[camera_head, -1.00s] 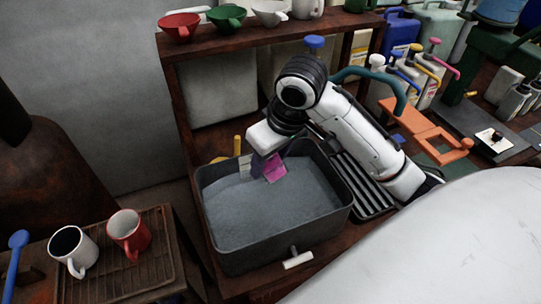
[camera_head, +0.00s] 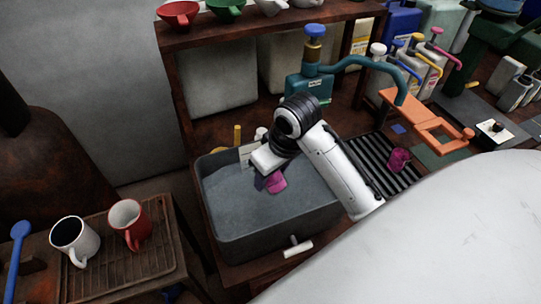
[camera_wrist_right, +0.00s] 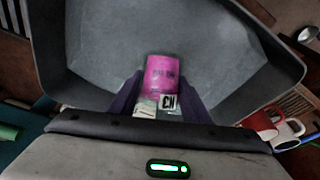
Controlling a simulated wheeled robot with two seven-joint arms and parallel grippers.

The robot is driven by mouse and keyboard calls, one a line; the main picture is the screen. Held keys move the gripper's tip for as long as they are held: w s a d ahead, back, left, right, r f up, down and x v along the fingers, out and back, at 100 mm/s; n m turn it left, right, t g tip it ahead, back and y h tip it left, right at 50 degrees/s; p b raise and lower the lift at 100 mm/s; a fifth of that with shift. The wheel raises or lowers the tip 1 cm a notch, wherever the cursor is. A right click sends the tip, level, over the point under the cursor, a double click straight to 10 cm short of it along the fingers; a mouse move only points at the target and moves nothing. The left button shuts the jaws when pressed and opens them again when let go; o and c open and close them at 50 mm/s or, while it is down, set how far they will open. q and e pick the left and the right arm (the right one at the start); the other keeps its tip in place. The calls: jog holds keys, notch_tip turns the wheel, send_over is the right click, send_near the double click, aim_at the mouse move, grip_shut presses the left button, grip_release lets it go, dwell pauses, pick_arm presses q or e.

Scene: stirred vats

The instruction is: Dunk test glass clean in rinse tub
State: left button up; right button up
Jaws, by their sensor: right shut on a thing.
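A pink test glass (camera_head: 277,182) with dark lettering is held by my right gripper (camera_head: 262,181). It also shows in the right wrist view (camera_wrist_right: 163,76), between the two purple fingers, which are shut on it. The rinse tub (camera_head: 278,237) is a dark grey rectangular basin with a grey-blue surface inside. The glass is within the tub's outline, near the middle. I cannot tell how deep it sits in the liquid. My left gripper is not in view.
Right of the tub a ribbed drain rack (camera_head: 372,158) holds another pink cup (camera_head: 399,159). A white mug (camera_head: 72,240) and a red mug (camera_head: 130,222) stand on a tray at left.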

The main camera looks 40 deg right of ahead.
jog(key=shift+f, duration=3.5)
jog(key=shift+f, duration=0.15)
jog(key=shift+w+r, duration=0.15)
jog(key=shift+r, duration=8.85)
